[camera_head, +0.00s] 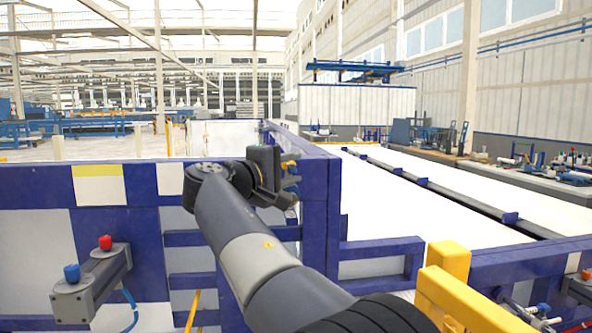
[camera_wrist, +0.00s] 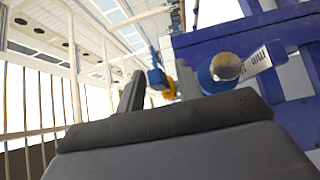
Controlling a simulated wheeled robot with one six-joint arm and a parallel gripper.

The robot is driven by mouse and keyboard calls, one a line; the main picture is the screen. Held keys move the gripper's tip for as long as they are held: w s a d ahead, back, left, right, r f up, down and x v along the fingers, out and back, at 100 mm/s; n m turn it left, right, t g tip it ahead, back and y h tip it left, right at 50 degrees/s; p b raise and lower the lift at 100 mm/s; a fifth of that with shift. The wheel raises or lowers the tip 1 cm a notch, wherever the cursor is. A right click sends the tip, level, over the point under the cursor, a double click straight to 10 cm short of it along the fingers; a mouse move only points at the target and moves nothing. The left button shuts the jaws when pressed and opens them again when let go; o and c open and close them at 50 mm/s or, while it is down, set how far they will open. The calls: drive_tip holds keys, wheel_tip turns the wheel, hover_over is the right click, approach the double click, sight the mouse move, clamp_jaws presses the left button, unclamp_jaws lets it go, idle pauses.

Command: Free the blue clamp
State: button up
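My gripper (camera_head: 272,177) is at the end of my outstretched arm, beside the top of a blue frame post. In the wrist view its two dark fingers (camera_wrist: 160,84) stand apart. A small blue piece with a yellow-orange part, likely the blue clamp (camera_wrist: 156,79), shows in the gap between them. I cannot tell whether the fingers touch it. In the head view, a bit of orange (camera_head: 291,166) shows just right of the gripper; the gripper hides most of what is there.
A blue frame (camera_head: 321,200) crosses the front, with a blue round part with a tan end (camera_wrist: 226,67) near the right finger. A grey box (camera_head: 90,285) with red and blue knobs is at the left. A yellow post (camera_head: 448,262) stands at the right. White beds stretch behind.

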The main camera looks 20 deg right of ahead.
drive_tip(key=v, duration=0.8)
drive_tip(key=shift+s+a+b, duration=0.15)
drive_tip(key=shift+a+b, duration=0.15)
drive_tip(key=shift+a, duration=0.05)
drive_tip(key=shift+f, duration=0.1)
drive_tip(key=p+x, duration=0.1)
drive_tip(key=x, duration=1)
drive_tip(key=shift+s, duration=0.1)
drive_tip(key=shift+d, duration=0.1)
drive_tip(key=shift+t, duration=0.3)
